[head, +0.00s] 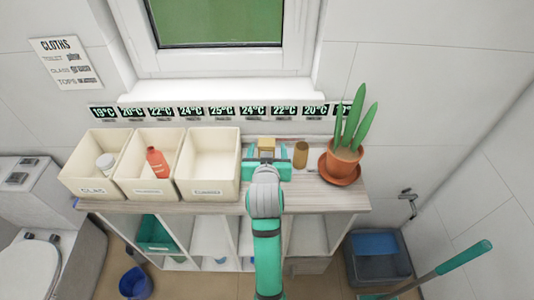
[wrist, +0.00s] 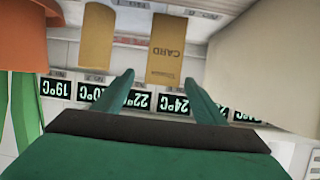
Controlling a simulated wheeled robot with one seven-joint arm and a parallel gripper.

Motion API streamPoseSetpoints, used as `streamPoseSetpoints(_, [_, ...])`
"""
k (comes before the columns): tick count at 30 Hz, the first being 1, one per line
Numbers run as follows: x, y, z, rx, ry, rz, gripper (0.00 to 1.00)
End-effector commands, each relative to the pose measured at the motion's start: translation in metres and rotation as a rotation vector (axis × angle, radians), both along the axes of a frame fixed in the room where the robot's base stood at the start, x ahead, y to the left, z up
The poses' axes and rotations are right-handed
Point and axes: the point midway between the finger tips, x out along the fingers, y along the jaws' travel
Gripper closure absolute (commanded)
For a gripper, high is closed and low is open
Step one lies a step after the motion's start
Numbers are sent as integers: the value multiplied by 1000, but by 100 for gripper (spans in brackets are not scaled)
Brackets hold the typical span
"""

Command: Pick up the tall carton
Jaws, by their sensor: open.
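The tall carton (head: 266,144) is a yellow-tan box standing on the wooden cart top, just beyond my gripper in the head view. In the wrist view, the carton (wrist: 166,50) appears upside down with "CARD" printed on it. My gripper (head: 267,159) is open, with the carton lined up with the gap between its fingers. In the wrist view, the fingertips (wrist: 158,82) are apart, with the right one close to the carton's edge. I cannot tell how far the carton reaches between them. My gripper hides its lower part in the head view.
A brown cylinder (head: 301,155) stands right of the carton, then a potted plant (head: 345,160) on a saucer. Left are cream bins (head: 208,190); one holds a red bottle (head: 157,163), another a white jar (head: 105,162). Temperature displays (head: 222,111) line the wall behind.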

Motion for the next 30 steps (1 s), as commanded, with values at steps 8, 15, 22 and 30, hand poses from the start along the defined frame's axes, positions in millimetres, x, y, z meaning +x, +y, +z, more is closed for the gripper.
streamPoseSetpoints(8, [32, 2, -13, -1, 1, 5, 35])
streamPoseSetpoints(15, [35, 1, -15, 0, 0, 2, 35])
streamPoseSetpoints(22, [35, -1, -15, -1, 0, 0, 78])
streamPoseSetpoints(30, [35, -1, -14, 0, 0, -1, 79])
